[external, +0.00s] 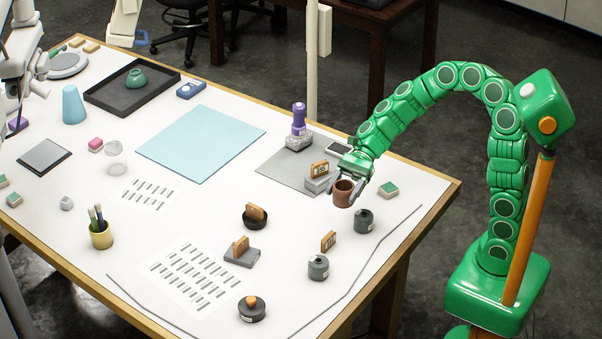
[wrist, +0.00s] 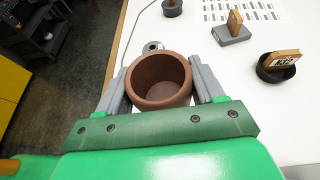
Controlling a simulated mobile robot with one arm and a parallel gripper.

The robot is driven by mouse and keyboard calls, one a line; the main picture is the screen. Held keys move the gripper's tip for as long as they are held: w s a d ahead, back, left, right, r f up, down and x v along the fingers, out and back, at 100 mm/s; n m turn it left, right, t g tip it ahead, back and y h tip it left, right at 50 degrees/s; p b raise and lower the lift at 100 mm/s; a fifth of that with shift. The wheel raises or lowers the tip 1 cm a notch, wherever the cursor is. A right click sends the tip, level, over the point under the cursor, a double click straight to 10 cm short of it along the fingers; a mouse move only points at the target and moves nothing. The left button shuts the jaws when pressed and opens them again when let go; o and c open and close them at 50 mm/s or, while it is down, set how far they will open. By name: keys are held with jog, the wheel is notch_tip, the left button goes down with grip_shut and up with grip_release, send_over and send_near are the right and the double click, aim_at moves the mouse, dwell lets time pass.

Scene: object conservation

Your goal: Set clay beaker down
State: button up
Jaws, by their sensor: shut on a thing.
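The clay beaker (external: 343,193) is a small reddish-brown cup with an open top. My gripper (external: 352,182) is shut on it, near the right end of the white table. In the wrist view the beaker (wrist: 160,80) is between the two grey fingers of my gripper (wrist: 160,88), its dark, empty-looking inside facing the camera. It is roughly upright. Whether its base touches the table or hangs above it, I cannot tell.
Dark grey weights (external: 363,221) and (external: 318,267) stand close to the beaker, near wooden tags such as the one (external: 328,241) at front. A green-topped block (external: 388,190) lies to its right. A grey mat (external: 290,172) lies to its left. The table edge (external: 440,205) is near.

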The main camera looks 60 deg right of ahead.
jog(key=s+a+n+g+h, duration=0.2)
jog(key=s+a+n+g, duration=0.2)
jog(key=s+a, duration=0.5)
jog(key=s+a+n+g+h, duration=0.2)
jog(key=s+a+n+g, duration=0.3)
jog(key=a, duration=0.7)
jog(key=shift+m, duration=0.3)
jog(key=w+a+f, duration=0.2)
jog(key=a+f, duration=0.1)
jog(key=w+a+f, duration=0.2)
jog(key=a+f, duration=0.1)
jog(key=a, duration=0.1)
jog(key=w+a+f, duration=0.3)
jog(key=a, duration=0.1)
jog(key=shift+a, duration=0.1)
jog(key=shift+w+a+f, duration=0.15)
jog(key=shift+f, duration=0.15)
jog(key=shift+a+f, duration=0.1)
jog(key=shift+f, duration=1.5)
jog(key=shift+f, duration=0.15)
jog(key=o, duration=1.1)
